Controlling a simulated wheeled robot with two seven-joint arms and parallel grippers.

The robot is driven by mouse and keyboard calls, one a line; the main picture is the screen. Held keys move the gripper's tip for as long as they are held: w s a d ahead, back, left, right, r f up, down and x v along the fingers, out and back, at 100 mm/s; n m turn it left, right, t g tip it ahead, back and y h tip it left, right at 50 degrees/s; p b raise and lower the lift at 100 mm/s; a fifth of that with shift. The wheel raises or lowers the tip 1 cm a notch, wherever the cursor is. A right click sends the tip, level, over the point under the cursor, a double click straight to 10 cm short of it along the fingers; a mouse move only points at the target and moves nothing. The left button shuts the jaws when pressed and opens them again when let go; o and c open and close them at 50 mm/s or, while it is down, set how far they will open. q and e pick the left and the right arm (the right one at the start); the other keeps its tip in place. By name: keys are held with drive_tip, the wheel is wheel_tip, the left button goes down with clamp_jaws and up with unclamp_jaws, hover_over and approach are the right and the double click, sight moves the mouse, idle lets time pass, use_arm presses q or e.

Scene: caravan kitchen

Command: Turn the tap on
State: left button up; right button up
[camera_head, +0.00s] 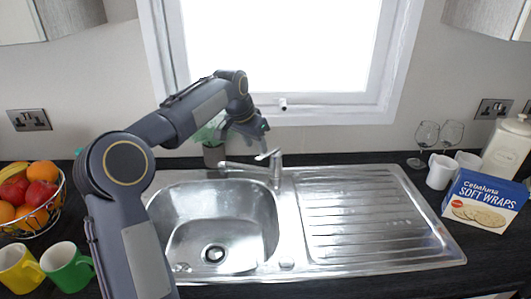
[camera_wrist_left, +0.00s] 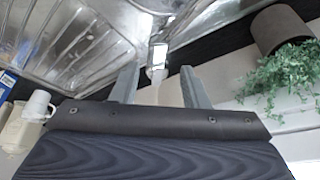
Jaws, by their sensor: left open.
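The chrome tap (camera_head: 276,172) stands on the back rim of the steel sink, its spout reaching left over the basin and its lever (camera_head: 268,155) on top. My left gripper (camera_head: 247,136) is open and empty, behind and above the tap, just left of the lever. In the left wrist view, the tap lever (camera_wrist_left: 158,56) shows between the tips of my left gripper's two spread fingers (camera_wrist_left: 159,72); I see no contact. My right gripper is not in view.
A potted plant (camera_head: 213,150) stands behind the sink, close to my left arm. The basin (camera_head: 215,215) is empty. Left are a fruit basket (camera_head: 38,222) and mugs (camera_head: 68,270); right are wine glasses (camera_head: 427,135), white mugs (camera_head: 440,172) and a wraps box (camera_head: 484,200).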

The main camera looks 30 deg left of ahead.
sight(261, 156)
use_arm(q)
drive_tip(key=shift+x, duration=2.4)
drive_tip(key=shift+c, duration=0.3)
clamp_jaws()
